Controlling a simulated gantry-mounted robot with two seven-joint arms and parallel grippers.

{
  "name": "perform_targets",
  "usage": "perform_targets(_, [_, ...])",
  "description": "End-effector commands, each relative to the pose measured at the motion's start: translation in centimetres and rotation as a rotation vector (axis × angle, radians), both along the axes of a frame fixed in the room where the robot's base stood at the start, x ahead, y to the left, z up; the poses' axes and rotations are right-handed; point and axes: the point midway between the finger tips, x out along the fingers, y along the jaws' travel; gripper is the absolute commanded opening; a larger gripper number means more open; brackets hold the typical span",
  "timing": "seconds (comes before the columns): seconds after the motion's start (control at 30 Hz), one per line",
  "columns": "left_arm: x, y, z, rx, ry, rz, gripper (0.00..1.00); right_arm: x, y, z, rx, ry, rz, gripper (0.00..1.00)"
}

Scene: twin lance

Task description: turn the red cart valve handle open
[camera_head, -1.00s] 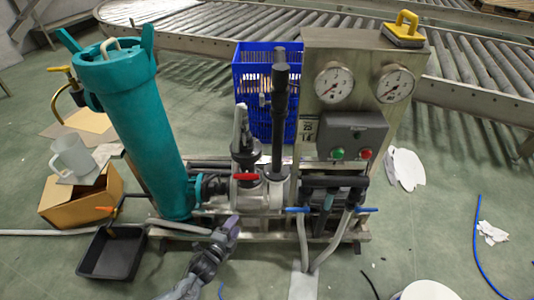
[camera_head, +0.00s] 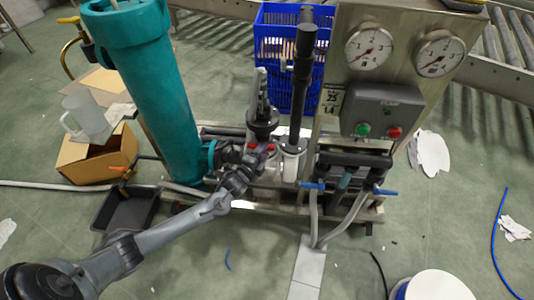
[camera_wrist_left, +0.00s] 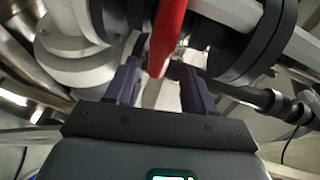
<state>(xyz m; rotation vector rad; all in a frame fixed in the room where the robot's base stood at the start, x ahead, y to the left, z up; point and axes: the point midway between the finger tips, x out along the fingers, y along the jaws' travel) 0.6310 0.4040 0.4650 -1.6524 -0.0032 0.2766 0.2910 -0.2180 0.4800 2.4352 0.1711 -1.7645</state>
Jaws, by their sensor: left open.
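The red valve handle (camera_head: 271,147) sits on the pale pipework of the cart, mostly hidden behind my left gripper in the head view. In the left wrist view the red handle (camera_wrist_left: 168,35) is seen nearly end-on, running up from between the fingertips. My left gripper (camera_head: 262,153) is at the handle, its arm reaching in from the lower left. In the left wrist view its two purple fingers (camera_wrist_left: 160,70) are apart, one on each side of the handle's lower end, with gaps visible. My right gripper is not in view.
A teal cylinder (camera_head: 155,90) stands left of the handle. A black upright lever (camera_head: 302,75) and the gauge panel (camera_head: 385,65) stand to the right. Blue handles (camera_head: 311,186) sit lower right. A black tray (camera_head: 124,209) and cardboard box (camera_head: 95,155) lie left. The front floor is mostly clear.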

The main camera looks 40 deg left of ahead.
Motion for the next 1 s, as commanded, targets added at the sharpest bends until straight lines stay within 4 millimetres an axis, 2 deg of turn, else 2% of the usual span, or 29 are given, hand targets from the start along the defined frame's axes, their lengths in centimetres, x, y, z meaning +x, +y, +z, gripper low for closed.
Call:
perform_targets(0.03, [0.8,0.1,-0.5,-0.001,-0.002,0.0,0.54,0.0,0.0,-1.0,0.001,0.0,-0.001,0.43])
perform_targets(0.27, [2.7,0.4,-0.6,-0.001,-0.001,-0.001,0.54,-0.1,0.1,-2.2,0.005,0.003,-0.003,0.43])
perform_targets(0.67, [3.1,0.5,-0.6,0.0,0.001,-0.001,0.52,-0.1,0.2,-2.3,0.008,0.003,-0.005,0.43])
perform_targets(1.0, [3.1,0.5,-0.6,0.0,0.001,-0.001,0.0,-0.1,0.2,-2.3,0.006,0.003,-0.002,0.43])
